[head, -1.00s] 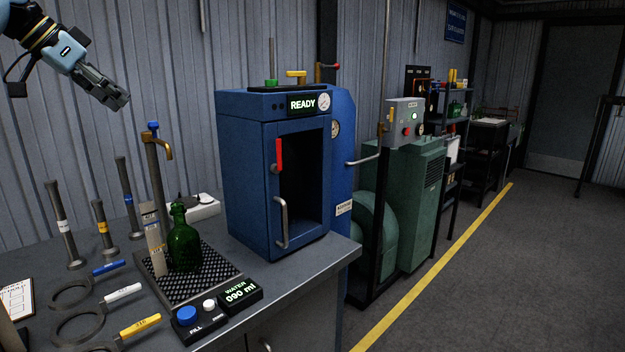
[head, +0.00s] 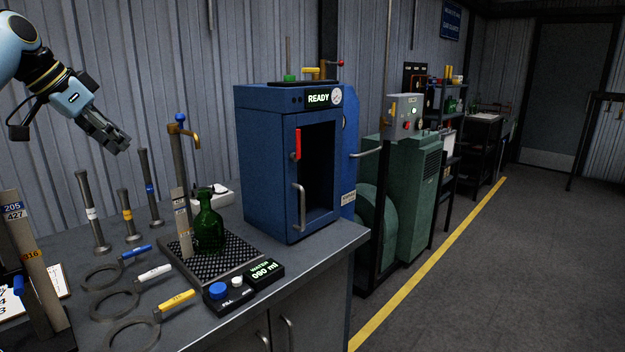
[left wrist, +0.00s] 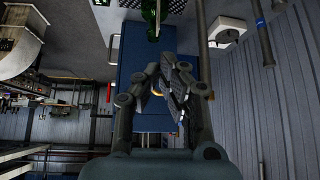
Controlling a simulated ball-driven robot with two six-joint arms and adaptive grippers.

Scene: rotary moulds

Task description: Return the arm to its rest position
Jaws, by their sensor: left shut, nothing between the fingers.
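My left gripper (head: 122,146) is at the upper left of the head view, raised in the air above the bench and in front of the corrugated wall. Its fingers are shut and hold nothing. In the left wrist view its fingers (left wrist: 172,88) are together in the middle, with the blue cabinet (left wrist: 127,70) beyond them. My right gripper is not in view.
A bench (head: 320,258) carries metal posts, rings with coloured handles, a green bottle (head: 209,226) on a black mat, a tap (head: 180,150) and a blue cabinet (head: 262,150) reading READY. Open floor (head: 500,270) lies to the right.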

